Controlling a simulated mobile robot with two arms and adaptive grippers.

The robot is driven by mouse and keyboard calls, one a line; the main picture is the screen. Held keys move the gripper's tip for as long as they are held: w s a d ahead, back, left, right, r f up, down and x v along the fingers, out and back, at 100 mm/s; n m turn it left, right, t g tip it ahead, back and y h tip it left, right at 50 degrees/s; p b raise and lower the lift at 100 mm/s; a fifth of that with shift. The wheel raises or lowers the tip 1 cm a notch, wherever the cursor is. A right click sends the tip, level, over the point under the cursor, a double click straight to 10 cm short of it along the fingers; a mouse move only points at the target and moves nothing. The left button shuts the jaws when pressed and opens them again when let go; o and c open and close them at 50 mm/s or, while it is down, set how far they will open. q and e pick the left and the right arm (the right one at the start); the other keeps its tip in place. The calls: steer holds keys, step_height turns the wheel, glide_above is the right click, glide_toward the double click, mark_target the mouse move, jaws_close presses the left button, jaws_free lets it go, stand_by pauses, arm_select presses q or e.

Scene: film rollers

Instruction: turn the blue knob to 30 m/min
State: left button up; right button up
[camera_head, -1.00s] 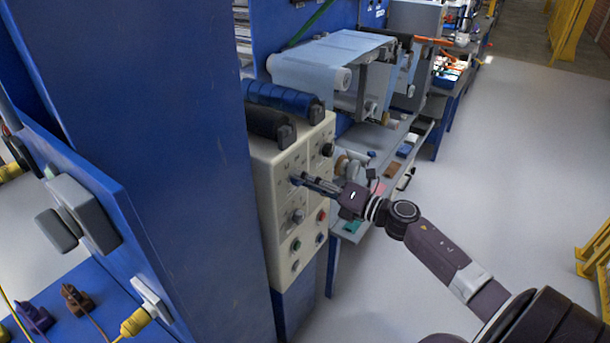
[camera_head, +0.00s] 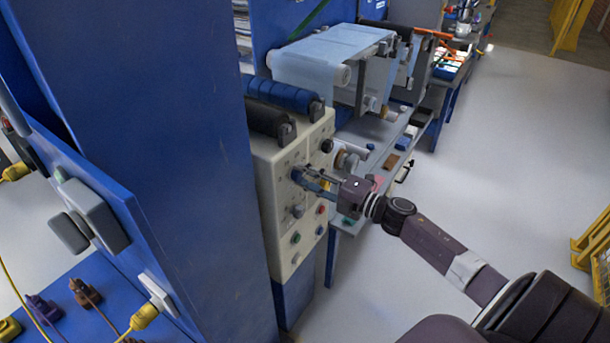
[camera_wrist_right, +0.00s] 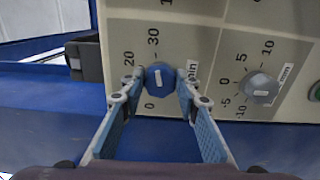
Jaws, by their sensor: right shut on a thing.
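The blue knob (camera_wrist_right: 160,78) is on the cream control panel (camera_head: 267,199), and its white mark stands nearly upright in the right wrist view. The printed 30 is just above the knob, 20 is at its upper left and 0 is below it. My right gripper (camera_wrist_right: 161,84) is shut on the knob, with one blue-padded finger on each side. In the head view my right gripper (camera_head: 306,180) reaches the panel from the right, and the knob shows small at its fingertips. My left gripper is not in view.
A grey knob (camera_wrist_right: 260,88) with a scale from -10 to 10 sits right of the blue knob in the wrist view. Green and red buttons sit lower on the panel. Blue and black rollers (camera_head: 283,97) lie above it. A large blue column (camera_head: 180,150) stands left.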

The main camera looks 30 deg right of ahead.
stand_by(0.3)
steer(key=o, duration=1.2)
steer(key=shift+d, duration=0.1)
steer(key=shift+c, duration=0.2)
steer(key=v, duration=1.2)
